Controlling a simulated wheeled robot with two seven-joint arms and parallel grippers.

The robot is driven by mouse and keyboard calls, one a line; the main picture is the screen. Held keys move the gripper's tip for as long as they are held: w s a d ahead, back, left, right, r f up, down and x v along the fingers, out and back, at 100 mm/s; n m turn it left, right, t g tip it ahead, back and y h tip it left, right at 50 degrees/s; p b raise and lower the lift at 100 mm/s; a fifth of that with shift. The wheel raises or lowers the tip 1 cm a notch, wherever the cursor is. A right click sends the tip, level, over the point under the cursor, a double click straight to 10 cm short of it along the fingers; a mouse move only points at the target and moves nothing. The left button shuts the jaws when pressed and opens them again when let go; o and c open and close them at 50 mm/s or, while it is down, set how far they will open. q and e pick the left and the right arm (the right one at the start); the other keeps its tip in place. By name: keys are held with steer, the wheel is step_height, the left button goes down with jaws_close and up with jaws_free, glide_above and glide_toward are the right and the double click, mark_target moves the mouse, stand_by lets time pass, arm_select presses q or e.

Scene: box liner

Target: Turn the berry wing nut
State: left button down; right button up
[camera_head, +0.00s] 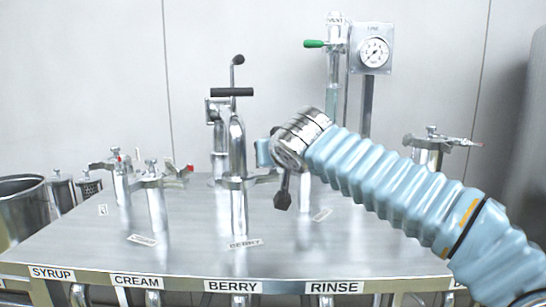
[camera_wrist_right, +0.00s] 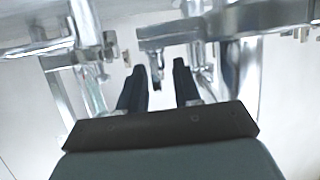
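The berry pipe (camera_head: 238,150) stands upright behind the BERRY label (camera_head: 233,286), with a black crossbar handle (camera_head: 232,92) on top. A metal clamp (camera_head: 234,182) sits round its lower part; its wing nut is too small and blurred to make out. My right arm reaches in from the right, its wrist just right of the berry pipe. In the wrist view my right gripper (camera_wrist_right: 160,64) has two dark fingers apart, pointing towards the metal fittings. A small metal piece (camera_wrist_right: 156,50) shows between and beyond the fingertips; I cannot tell whether it is the wing nut. My left gripper is out of view.
Cream pipes (camera_head: 155,205) with clamps stand left of berry, and a steel pot (camera_head: 22,205) is at far left. A gauge (camera_head: 374,52) and green-handled valve (camera_head: 314,44) rise behind my arm. The steel tabletop (camera_head: 190,255) is mostly clear at the front.

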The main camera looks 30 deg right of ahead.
steer(key=shift+w, duration=0.1)
jaws_close()
steer(key=shift+y, duration=0.3)
steer(key=shift+n+y, duration=0.8)
steer(key=shift+n, duration=0.1)
jaws_free()
